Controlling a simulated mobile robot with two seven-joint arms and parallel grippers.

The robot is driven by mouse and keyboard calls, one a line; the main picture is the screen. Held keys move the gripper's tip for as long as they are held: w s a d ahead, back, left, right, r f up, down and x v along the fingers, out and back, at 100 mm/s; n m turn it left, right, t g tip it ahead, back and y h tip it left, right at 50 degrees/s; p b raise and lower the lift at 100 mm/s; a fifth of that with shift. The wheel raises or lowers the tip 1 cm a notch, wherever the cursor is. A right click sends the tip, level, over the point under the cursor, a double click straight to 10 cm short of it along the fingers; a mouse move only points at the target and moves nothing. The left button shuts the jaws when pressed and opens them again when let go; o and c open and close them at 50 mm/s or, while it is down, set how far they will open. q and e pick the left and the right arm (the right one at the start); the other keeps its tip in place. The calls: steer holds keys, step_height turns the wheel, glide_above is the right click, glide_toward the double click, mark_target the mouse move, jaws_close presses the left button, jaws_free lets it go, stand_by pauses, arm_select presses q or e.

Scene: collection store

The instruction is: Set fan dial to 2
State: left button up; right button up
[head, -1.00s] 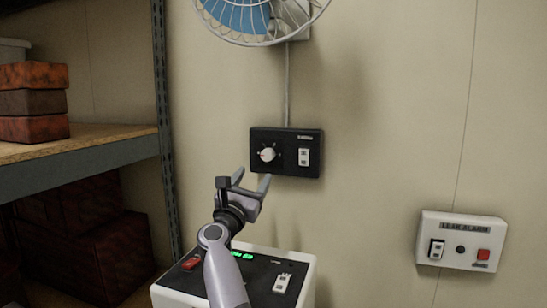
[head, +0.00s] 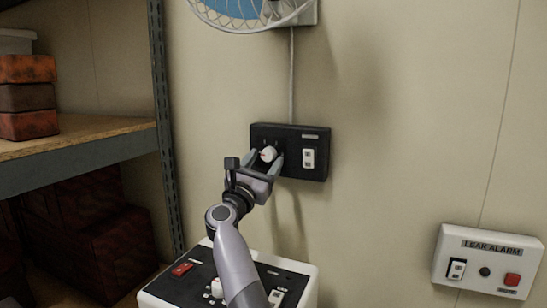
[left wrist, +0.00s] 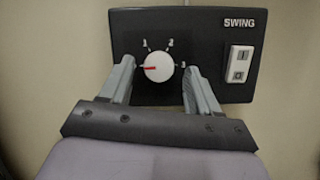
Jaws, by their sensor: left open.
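The fan dial (head: 268,153) is a white round knob on a black control box (head: 313,133) fixed to the wall. In the left wrist view the dial (left wrist: 158,67) has a red pointer line aimed left, with small numbered marks around its upper half. My left gripper (head: 265,159) is open, its fingers reaching to either side of the dial. In the left wrist view the fingers (left wrist: 160,84) stand left and right of the knob with a gap on each side. My right gripper is not in view.
A white swing switch (left wrist: 241,65) sits right of the dial. The fan (head: 250,12) hangs above. A leak alarm panel (head: 486,258) is at lower right. Shelving (head: 90,148) stands at left.

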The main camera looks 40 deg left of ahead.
arm_select(q)
steer(key=shift+w+a+r, duration=0.1)
steer(key=shift+w, duration=0.05)
steer(key=c, duration=1)
steer(key=shift+c, duration=0.2)
